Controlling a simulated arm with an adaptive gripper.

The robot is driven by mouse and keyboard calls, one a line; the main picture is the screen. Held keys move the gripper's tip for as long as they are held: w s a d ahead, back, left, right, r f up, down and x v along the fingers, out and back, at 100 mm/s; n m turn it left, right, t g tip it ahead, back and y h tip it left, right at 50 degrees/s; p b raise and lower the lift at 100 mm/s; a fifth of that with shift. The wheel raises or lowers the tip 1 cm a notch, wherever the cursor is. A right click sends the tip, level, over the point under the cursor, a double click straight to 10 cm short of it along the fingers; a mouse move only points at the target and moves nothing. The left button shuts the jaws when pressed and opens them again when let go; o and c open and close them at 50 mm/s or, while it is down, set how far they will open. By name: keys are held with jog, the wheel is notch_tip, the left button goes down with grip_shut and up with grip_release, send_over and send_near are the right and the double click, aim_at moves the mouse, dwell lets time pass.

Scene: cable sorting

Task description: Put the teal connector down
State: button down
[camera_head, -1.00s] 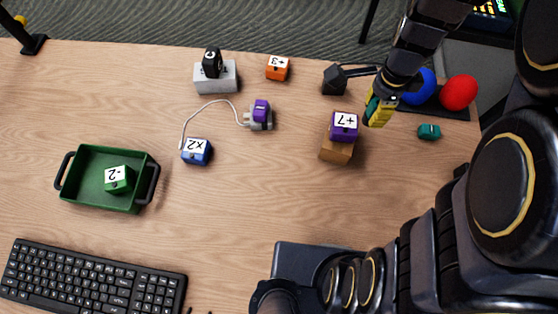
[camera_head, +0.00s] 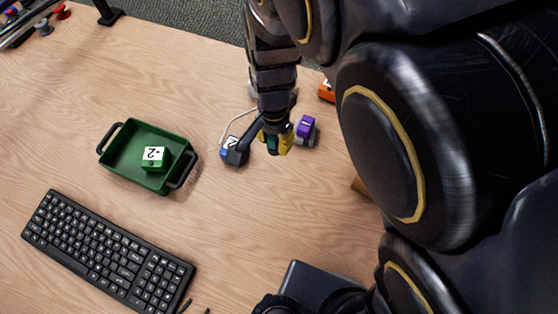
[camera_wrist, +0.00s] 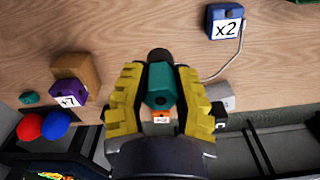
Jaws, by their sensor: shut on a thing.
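My gripper (camera_head: 276,140) is shut on the teal connector (camera_head: 271,143), over the table. In the wrist view, the teal connector (camera_wrist: 160,82) sits between the two yellow fingers (camera_wrist: 160,98). A dark piece (camera_head: 239,150) reaches from beside the gripper to the left and partly covers the blue x2 cube (camera_head: 228,143). In the wrist view a dark round end (camera_wrist: 160,57) shows just past the connector. I cannot tell how high the connector is above the table.
A purple-topped grey block (camera_head: 305,128) is close to the gripper's right. The green tray (camera_head: 124,157) with a green -2 cube (camera_head: 153,158) is at left; the keyboard (camera_head: 105,250) is in front.

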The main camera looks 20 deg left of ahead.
aim_at(276, 149)
notch_tip(276, 149, down, 16)
jog(key=shift+r, duration=0.15)
dwell(0.5)
jog(key=c, duration=0.8)
grip_release()
jog(key=shift+c, duration=0.2)
notch_tip(276, 149, up, 12)
jog(key=shift+d+r, duration=0.1)
